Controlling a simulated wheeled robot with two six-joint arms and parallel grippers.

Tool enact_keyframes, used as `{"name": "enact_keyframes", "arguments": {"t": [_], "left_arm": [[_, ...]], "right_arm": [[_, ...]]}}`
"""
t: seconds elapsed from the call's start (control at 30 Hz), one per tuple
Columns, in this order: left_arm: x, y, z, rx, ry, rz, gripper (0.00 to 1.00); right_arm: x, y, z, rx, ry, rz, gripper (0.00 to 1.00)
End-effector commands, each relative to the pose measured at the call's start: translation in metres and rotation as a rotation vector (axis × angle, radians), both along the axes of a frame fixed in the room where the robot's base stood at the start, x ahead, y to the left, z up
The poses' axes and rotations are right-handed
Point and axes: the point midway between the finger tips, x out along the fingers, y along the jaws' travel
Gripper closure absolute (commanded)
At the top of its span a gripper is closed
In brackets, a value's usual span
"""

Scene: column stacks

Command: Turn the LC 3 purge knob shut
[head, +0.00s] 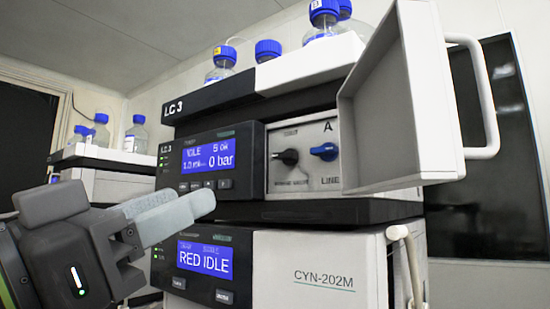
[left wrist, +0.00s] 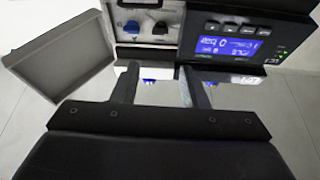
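The LC 3 pump module (head: 222,165) has an open front recess with two knobs. The black knob (head: 288,157) sits above a small label that seems to read as a valve label. It is most likely the purge knob. A blue knob (head: 325,151) is to its right, above the word LINE. In the left wrist view, which is upside down, the black knob (left wrist: 160,28) and blue knob (left wrist: 131,27) show beyond the fingers. My left gripper (head: 190,198) is open and empty, left of and below the knobs, apart from them; its fingers also show apart in the wrist view (left wrist: 158,70). My right gripper is not in view.
The open door (head: 400,105) with its white handle (head: 482,95) sticks out right of the knobs. Blue-capped bottles (head: 222,62) stand in the tray on top. A lower module (head: 320,270) reads CYN-202M. Another stack (head: 115,155) stands at the left.

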Motion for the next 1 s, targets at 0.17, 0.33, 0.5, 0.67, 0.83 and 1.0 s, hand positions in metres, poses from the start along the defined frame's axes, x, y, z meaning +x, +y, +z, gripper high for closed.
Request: {"name": "enact_keyframes", "arguments": {"t": [0.17, 0.33, 0.5, 0.67, 0.83, 1.0], "left_arm": [[0.012, -0.009, 0.011, 0.000, 0.005, -0.005, 0.60], [0.024, -0.018, 0.017, -0.001, 0.006, -0.005, 0.60], [0.034, -0.026, 0.023, -0.002, 0.007, -0.005, 0.60], [0.045, -0.034, 0.028, -0.003, 0.008, -0.004, 0.60], [0.059, -0.044, 0.035, -0.003, 0.008, -0.004, 0.60], [0.082, -0.062, 0.043, -0.002, 0.009, -0.002, 0.60]], "right_arm": [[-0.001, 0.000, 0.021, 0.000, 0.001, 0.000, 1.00], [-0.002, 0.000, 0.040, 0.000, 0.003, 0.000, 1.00], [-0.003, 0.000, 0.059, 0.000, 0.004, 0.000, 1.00], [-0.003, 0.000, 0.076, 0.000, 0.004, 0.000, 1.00], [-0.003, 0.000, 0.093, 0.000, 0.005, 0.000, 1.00], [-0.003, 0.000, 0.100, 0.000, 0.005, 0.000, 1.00]]}}
